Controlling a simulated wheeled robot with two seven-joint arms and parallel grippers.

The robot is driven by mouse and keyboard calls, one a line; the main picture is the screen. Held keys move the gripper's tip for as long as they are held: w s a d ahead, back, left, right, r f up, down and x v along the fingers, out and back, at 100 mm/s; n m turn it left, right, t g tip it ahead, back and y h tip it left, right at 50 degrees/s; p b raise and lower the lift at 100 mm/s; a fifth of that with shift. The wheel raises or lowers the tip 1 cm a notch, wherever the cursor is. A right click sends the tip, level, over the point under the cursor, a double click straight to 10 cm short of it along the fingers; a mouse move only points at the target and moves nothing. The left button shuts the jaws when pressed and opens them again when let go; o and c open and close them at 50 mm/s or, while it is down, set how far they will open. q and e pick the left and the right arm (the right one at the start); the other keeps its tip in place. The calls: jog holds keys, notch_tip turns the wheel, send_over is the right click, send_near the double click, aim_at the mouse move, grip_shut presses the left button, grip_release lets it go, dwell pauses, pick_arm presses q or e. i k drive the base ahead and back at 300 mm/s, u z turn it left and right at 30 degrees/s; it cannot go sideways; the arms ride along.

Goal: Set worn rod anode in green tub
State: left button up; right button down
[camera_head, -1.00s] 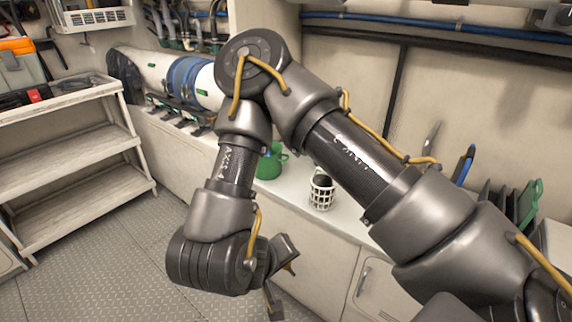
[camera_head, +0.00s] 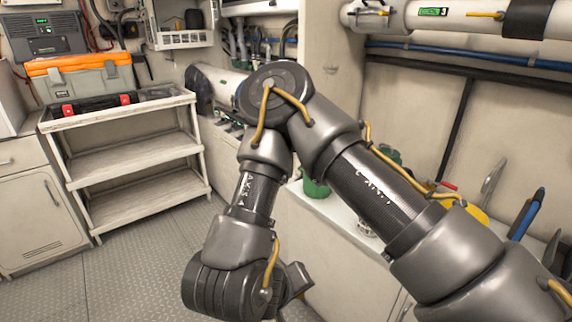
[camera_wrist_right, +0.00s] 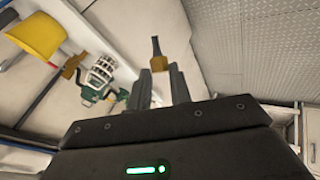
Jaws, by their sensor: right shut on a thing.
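In the right wrist view my right gripper (camera_wrist_right: 160,82) is shut on the rod anode, a dark, narrow rod (camera_wrist_right: 156,46) with a brass-coloured block at its base. The rod points away from the fingers, over the space beside the counter. In the head view the right hand (camera_head: 296,285) hangs low in front of the counter; its fingertips and the anode are out of sight. A green tub-like container (camera_head: 315,188) stands on the counter behind my right arm, partly hidden by it. My left gripper is in neither view.
A shelf unit (camera_head: 140,165) carries an orange-lidded toolbox (camera_head: 82,80) at left. The metal floor (camera_head: 150,255) before it is clear.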

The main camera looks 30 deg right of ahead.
aim_at(313, 194)
jog(key=u, duration=0.5)
jog(key=i, duration=1.35)
jog(key=z, duration=0.85)
jog(key=i, duration=0.45)
jog(key=z, duration=0.55)
